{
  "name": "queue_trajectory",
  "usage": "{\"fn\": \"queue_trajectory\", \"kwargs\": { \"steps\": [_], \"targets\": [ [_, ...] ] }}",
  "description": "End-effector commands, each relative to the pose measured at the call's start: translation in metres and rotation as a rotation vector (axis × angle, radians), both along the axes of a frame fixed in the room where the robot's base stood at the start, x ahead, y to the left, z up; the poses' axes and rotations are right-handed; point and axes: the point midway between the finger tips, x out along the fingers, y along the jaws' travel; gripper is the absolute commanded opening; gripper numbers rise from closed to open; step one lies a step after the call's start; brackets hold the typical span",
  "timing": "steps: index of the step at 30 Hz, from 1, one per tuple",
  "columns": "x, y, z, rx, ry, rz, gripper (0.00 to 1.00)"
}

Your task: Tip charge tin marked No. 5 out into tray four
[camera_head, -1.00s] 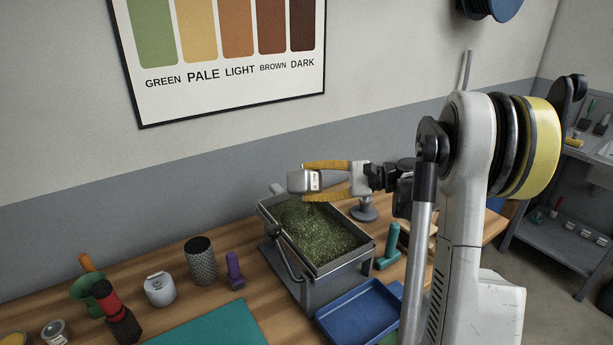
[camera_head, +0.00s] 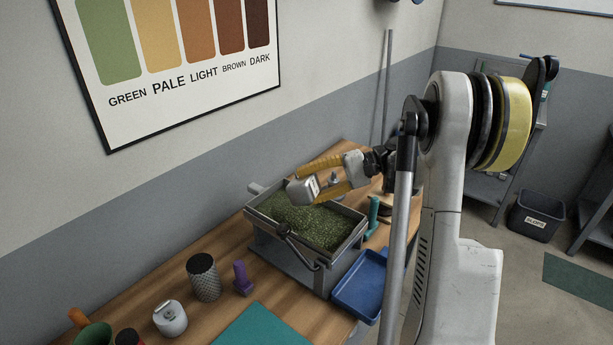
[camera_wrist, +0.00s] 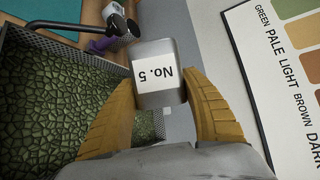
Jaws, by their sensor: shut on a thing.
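My gripper (camera_head: 312,184) has its yellow fingers closed on a grey metal tin (camera_head: 298,193). In the wrist view the tin (camera_wrist: 153,60) carries a white label reading No. 5, upside down there. The tray's mesh wall also shows in the wrist view (camera_wrist: 60,47). I cannot see into the tin, and nothing is seen falling from it. No number shows on any tray, so I cannot tell which is tray four.
An empty blue tray (camera_head: 362,288) lies right of the mesh-walled tray's stand. A dark lever (camera_head: 285,236) juts out in front. A perforated cylinder (camera_head: 203,278), a purple-handled tool (camera_head: 242,279), a white lidded pot (camera_head: 170,318) and a teal mat (camera_head: 262,327) stand left. A colour chart hangs behind.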

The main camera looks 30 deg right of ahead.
Motion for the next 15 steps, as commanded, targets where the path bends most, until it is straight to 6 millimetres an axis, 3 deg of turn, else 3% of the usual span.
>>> {"fn": "queue_trajectory", "kwargs": {
  "steps": [1,15],
  "targets": [
    [-0.003,0.004,0.011,-0.064,-0.050,-0.001,0.16],
    [-0.018,0.022,0.016,-0.874,-0.693,0.000,0.16]
  ]
}}
